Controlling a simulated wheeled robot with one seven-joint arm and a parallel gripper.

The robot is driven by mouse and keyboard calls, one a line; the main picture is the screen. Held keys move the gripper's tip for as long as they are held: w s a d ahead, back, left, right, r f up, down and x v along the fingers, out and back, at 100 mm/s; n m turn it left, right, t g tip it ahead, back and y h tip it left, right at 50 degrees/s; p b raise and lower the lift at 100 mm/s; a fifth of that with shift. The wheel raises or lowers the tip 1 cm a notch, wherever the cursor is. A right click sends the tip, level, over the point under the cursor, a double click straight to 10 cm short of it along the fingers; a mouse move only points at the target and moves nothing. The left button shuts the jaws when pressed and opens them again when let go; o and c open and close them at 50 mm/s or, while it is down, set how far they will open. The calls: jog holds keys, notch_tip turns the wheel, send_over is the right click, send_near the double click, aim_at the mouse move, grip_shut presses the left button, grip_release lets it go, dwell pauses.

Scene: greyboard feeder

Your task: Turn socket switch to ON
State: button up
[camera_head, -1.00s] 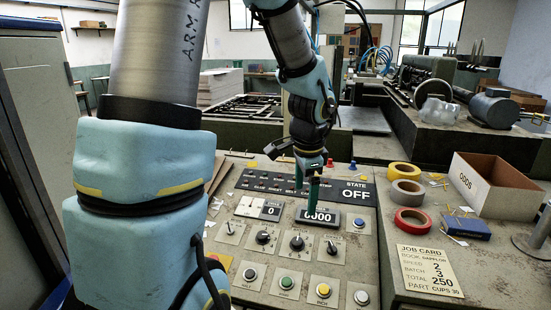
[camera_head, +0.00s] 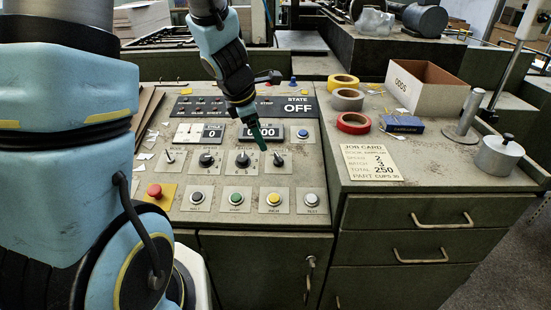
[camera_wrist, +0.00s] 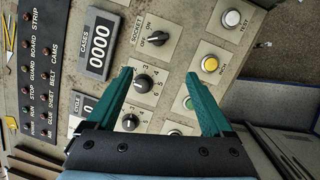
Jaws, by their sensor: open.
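The socket switch (camera_head: 277,160) is a small black knob on a light plate at the right end of the panel's knob row. In the wrist view it (camera_wrist: 157,38) lies beyond the upper finger gap, with SOCKET, OFF and ON printed around it; I cannot tell surely which mark it points to. My gripper (camera_head: 258,142) hangs above the panel, in front of the CASES counter. In the wrist view its green fingers (camera_wrist: 160,77) are spread and empty, around a numbered dial (camera_wrist: 141,82) in the picture, and apart from the socket switch.
The STATE display (camera_head: 297,105) reads OFF. A numbered dial (camera_head: 243,159) sits left of the switch, and push buttons (camera_head: 273,198) lie in front. A red emergency button (camera_head: 154,191) is at front left. Tape rolls (camera_head: 353,122) and a box (camera_head: 425,88) stand right.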

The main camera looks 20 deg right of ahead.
aim_at(279, 156)
jog(key=w+d+f+n+b, duration=0.1)
jog(key=d+f, duration=0.1)
jog(key=f, duration=0.1)
jog(key=w+d+f+n+b, duration=0.1)
jog(key=d+f+b, duration=0.1)
jog(key=f, duration=0.2)
jog(key=w+d+f+n+b, duration=0.1)
jog(key=d+f+b, duration=0.1)
jog(key=f, duration=0.2)
jog(key=shift+w+d, duration=0.2)
jog(key=shift+w, duration=0.15)
jog(key=shift+c, duration=0.4)
grip_shut()
